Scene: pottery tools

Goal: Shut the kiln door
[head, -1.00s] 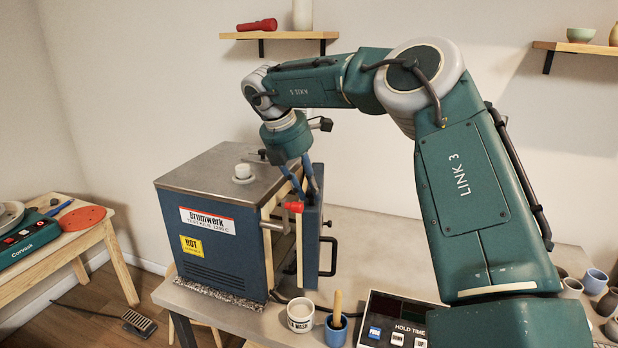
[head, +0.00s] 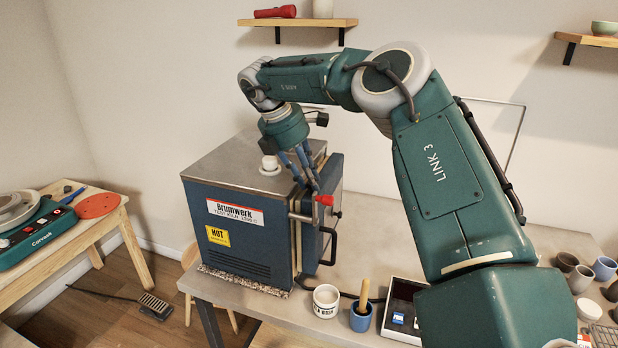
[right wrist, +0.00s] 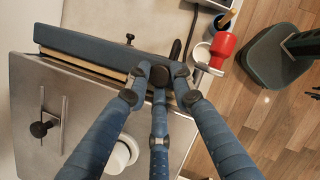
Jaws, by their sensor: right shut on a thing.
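The kiln (head: 240,215) is a blue box with a grey metal top on the table. Its blue door (head: 333,180), with a black handle (head: 330,245), stands almost flush with the body's right side. In the right wrist view a narrow pale strip shows along the door (right wrist: 95,42); whether the door touches the frame I cannot tell. My right gripper (head: 313,187) points down at the door's near top edge. Its fingertips (right wrist: 162,75) are closed on that edge, close to the red-knobbed latch (head: 323,199). The fingers hide the contact. My left gripper is not in view.
Several small cups sit at the far right. The table behind the door is clear.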

